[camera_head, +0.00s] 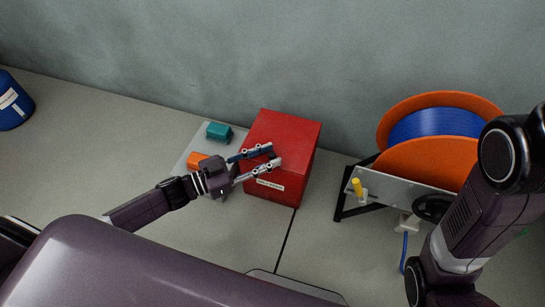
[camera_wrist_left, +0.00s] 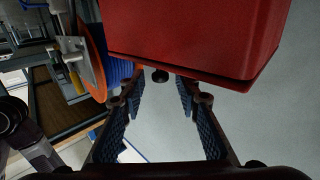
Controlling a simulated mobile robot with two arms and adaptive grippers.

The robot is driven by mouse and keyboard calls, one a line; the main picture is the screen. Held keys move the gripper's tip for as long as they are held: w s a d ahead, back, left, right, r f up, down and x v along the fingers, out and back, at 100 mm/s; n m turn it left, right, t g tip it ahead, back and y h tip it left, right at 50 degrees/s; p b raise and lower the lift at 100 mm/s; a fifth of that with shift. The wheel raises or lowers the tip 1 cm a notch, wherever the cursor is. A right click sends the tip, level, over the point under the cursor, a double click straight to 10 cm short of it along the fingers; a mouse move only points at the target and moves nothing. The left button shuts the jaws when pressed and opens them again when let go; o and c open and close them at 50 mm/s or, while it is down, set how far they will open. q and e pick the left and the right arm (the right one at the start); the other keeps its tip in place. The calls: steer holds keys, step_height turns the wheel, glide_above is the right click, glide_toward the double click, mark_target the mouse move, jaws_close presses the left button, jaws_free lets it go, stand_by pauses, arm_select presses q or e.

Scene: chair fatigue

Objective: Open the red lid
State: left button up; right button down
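A red box (camera_head: 282,140) with a red lid (camera_head: 287,128) stands near the wall in the head view, and the lid looks shut. A pale label is on its front. In the left wrist view the red lid (camera_wrist_left: 195,30) fills the top, with a small dark knob (camera_wrist_left: 160,76) at its lower edge. My right gripper is out of view.
A teal block (camera_head: 219,132) and an orange block (camera_head: 197,159) are on a pale board left of the box. An orange spool (camera_head: 408,165) with blue filament stands on a frame at right. A blue container (camera_head: 12,103) is at far left. Counter between is clear.

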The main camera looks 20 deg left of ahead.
arm_select(q)
steer(key=shift+x, duration=0.9)
steer(key=shift+c, duration=0.2)
jaws_close()
